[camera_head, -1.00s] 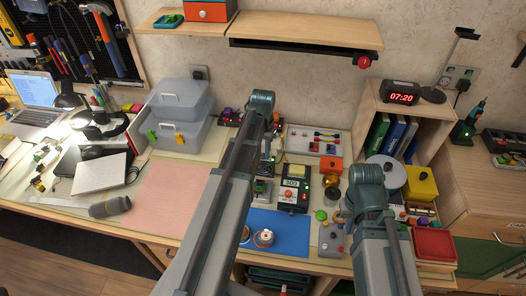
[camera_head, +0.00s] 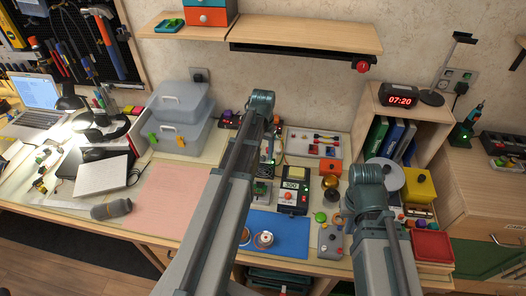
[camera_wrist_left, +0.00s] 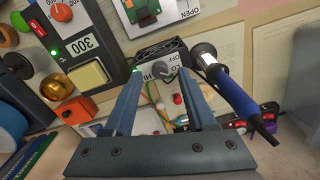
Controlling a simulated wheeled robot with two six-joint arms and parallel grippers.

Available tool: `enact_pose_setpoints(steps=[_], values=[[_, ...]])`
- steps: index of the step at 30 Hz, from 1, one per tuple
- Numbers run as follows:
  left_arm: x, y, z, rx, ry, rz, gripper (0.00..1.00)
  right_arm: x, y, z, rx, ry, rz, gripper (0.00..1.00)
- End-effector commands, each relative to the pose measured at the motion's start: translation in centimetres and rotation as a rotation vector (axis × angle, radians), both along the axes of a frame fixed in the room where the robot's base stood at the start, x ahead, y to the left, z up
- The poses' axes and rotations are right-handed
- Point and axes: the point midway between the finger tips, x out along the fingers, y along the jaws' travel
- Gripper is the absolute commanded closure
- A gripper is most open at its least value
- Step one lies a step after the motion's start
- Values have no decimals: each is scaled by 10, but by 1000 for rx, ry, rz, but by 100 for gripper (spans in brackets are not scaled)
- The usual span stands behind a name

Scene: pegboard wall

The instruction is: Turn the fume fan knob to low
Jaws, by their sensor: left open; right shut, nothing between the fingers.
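In the left wrist view the fume fan (camera_wrist_left: 161,50) is a dark grille over a light panel. Its grey knob (camera_wrist_left: 160,69) sits on that panel, with OFF, HI and LO lettering around it, partly hidden. My left gripper (camera_wrist_left: 160,80) is open, its two fingers on either side of the knob in this view. I cannot tell whether they touch it. In the head view my left arm hides most of the fan, and my left gripper (camera_head: 269,150) shows only in part beside the arm. My right gripper is hidden behind its own arm.
A soldering station (camera_head: 292,190) reading 300 stands close to the fan. A blue mat (camera_head: 280,230) with a tape roll (camera_head: 263,240) is nearer. The pink mat (camera_head: 175,205) is clear.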

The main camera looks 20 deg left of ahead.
Motion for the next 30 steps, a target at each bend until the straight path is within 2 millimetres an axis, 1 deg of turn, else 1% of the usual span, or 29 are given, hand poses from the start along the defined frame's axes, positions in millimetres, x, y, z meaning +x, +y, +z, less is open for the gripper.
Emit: enact_pose_setpoints(steps=[1, 21, 25, 30], values=[[0, 0, 11, 0, 0, 0, 44, 0, 0, 11, 0, 0, 0, 100], [0, 0, 110, 0, 0, 0, 44, 0, 0, 110, 0, 0, 1, 100], [0, 0, 122, 0, 0, 0, 44, 0, 0, 122, 0, 0, 2, 100], [0, 0, 124, 0, 0, 0, 44, 0, 0, 124, 0, 0, 2, 100]])
